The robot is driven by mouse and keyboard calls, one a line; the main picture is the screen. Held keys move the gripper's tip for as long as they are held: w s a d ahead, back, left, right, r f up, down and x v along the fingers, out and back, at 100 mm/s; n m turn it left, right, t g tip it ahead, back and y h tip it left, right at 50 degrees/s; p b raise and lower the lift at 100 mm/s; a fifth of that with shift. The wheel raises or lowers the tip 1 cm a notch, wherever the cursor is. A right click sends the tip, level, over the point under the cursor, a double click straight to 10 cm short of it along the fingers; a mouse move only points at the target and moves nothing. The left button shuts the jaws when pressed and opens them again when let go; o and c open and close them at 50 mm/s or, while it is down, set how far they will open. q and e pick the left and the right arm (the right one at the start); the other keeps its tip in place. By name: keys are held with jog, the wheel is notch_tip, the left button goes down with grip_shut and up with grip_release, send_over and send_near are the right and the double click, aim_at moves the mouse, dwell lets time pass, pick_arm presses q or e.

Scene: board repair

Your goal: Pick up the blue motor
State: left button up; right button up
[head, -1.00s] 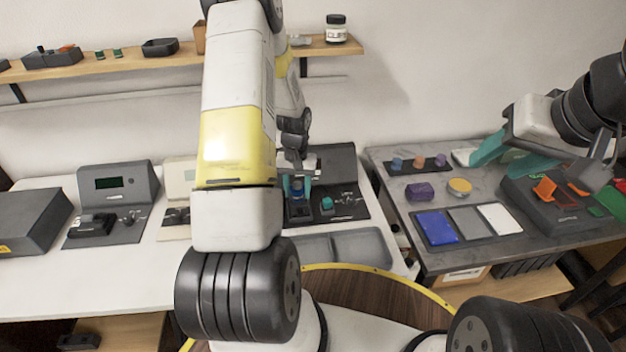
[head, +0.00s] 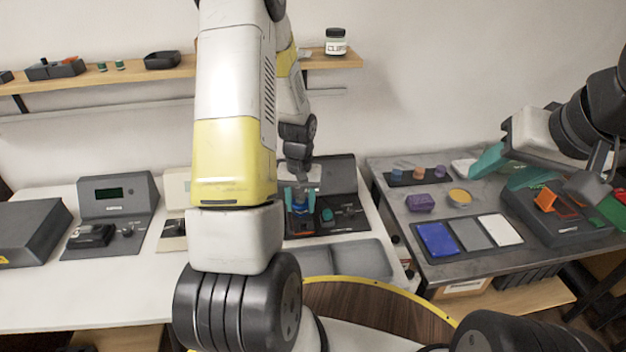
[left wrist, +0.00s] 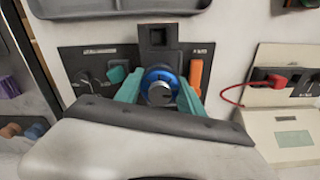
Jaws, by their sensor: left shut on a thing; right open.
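The blue motor (left wrist: 160,82) is a round part with a blue ring and a dark and silver centre, in the middle of the left wrist view. It sits at a black station on the white bench. My left gripper (left wrist: 158,92) has its teal fingers on both sides of the motor and is shut on it. In the head view the left gripper (head: 299,198) and the motor (head: 299,206) are small and partly hidden. My right gripper (head: 507,168), with teal fingers, is open and empty above the grey table at the right.
An orange part (left wrist: 196,74) and a teal knob (left wrist: 117,74) stand close to the motor. A grey tray (head: 345,262) lies in front of the station. The grey table (head: 400,195) holds a panel with blue, grey and white fields (head: 473,236).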

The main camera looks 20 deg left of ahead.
pick_arm(q)
jog(key=s+d+r, duration=0.1)
jog(key=s+d, duration=0.4)
jog(key=s, duration=0.4)
jog(key=shift+d, duration=0.15)
jog(key=shift+r, duration=0.15)
jog(key=shift+r, duration=0.45)
jog(key=shift+s, duration=0.1)
